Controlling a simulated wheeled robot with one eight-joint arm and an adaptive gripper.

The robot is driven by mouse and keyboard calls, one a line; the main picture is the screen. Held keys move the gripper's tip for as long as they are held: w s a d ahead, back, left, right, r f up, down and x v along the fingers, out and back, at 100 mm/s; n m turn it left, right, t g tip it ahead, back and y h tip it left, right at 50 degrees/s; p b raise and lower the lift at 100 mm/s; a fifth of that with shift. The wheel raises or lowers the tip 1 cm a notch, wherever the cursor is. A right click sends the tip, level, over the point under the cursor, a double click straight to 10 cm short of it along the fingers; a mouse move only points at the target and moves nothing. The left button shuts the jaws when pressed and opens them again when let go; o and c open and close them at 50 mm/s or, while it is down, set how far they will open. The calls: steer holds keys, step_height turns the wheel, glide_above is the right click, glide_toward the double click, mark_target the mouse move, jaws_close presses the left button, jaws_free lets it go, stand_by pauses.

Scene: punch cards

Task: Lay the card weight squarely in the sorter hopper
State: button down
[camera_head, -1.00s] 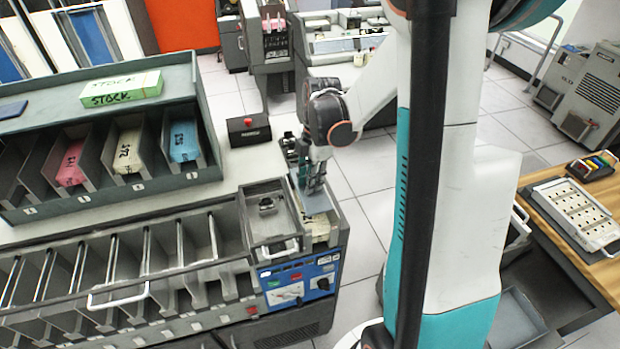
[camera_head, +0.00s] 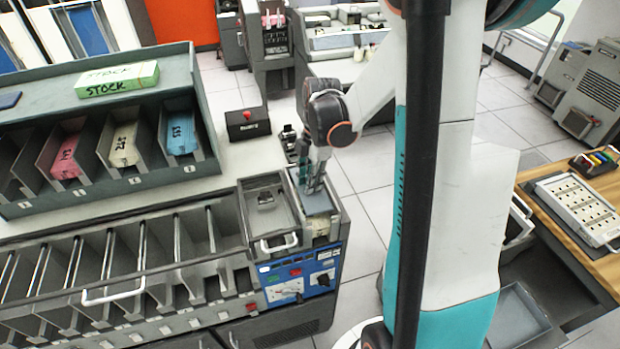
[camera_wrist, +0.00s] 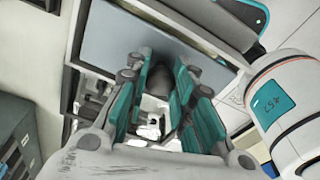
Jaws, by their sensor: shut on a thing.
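The card weight (camera_head: 318,204) is a flat blue-grey plate at the sorter hopper (camera_head: 336,232), at the right end of the long grey sorter. My gripper (camera_head: 315,188) is above the plate, shut on its dark knob. In the wrist view the plate (camera_wrist: 112,38) spreads broadly beyond the fingertips (camera_wrist: 160,75), and the knob (camera_wrist: 158,82) shows between the teal finger pads. The plate looks roughly in line with the hopper walls. Pale cards (camera_head: 322,229) show at the hopper's front. I cannot tell whether the plate touches them.
A grey panel with a small dark part (camera_head: 266,201) adjoins the hopper on the left. A black box with a red button (camera_head: 247,123) stands behind on the pale counter. The sorter's several open pockets (camera_head: 120,265) run left. A stock rack (camera_head: 100,190) stands behind them.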

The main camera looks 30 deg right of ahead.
steer(key=shift+f, duration=0.1)
steer(key=shift+f+b, duration=2.75)
steer(key=shift+f, duration=0.25)
steer(key=c, duration=1.3)
jaws_free()
steer(key=shift+r, duration=0.1)
steer(key=r, duration=0.4)
steer(key=d+r, duration=0.1)
steer(key=r, duration=0.6)
steer(key=shift+d+r, duration=0.25)
steer(key=shift+r, duration=0.15)
